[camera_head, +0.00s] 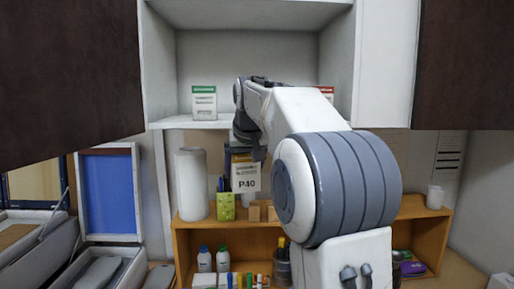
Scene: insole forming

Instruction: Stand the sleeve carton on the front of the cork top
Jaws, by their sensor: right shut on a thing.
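My right arm reaches up through the middle of the view, and its dark right gripper (248,146) points down. It is shut on a small white carton (245,178) with an orange-brown upper edge and the mark P40. The carton hangs upright in front of the wooden shelf unit, near the height of its top. I take the tan top (219,222) of that unit for the cork top. My forearm hides part of the top's right side. I cannot tell whether the carton touches anything below. My left gripper is not in view.
A white cylinder (192,184) and a green pen holder (226,207) stand left of the carton. Small tan blocks (254,213) are just below it. A green-topped carton (204,103) stands on the upper shelf. A white cup (434,197) is at far right.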

